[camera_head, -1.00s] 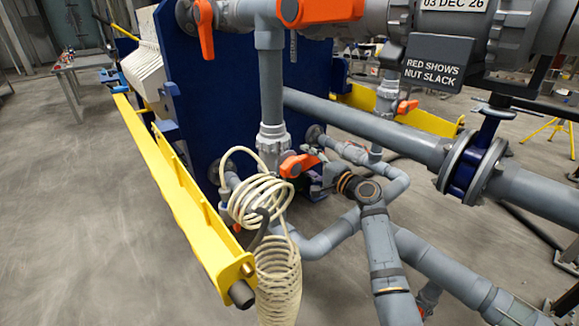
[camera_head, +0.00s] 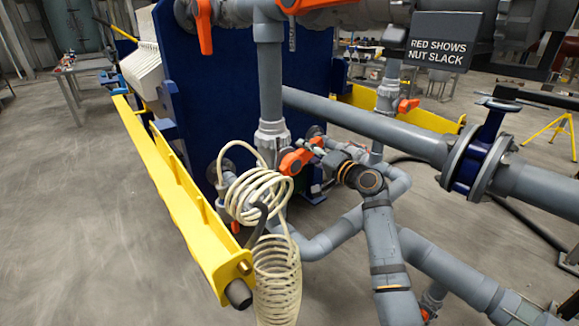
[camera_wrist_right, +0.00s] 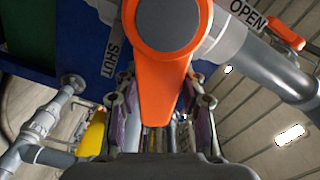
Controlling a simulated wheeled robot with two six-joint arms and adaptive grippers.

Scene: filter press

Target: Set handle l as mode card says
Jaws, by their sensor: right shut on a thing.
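In the right wrist view an orange valve handle (camera_wrist_right: 165,85) with a round grey hub points down the picture, between a SHUT label (camera_wrist_right: 110,55) on the left and an OPEN label (camera_wrist_right: 247,14) on the right. My right gripper (camera_wrist_right: 160,112) has a finger on each side of the handle's narrow end and is shut on it. In the head view my right gripper (camera_head: 320,150) is at the low orange handle (camera_head: 296,160) beside the upright grey pipe; my wrist partly hides this area. My left gripper is not in view. I see no readable mode card.
Grey pipes (camera_head: 355,128) cross close around my right arm. A coiled cream hose (camera_head: 262,195) hangs left of it, beside a yellow rail (camera_head: 170,190). A RED SHOWS NUT SLACK sign (camera_head: 438,53) is at upper right. Other orange handles (camera_head: 204,28) sit above.

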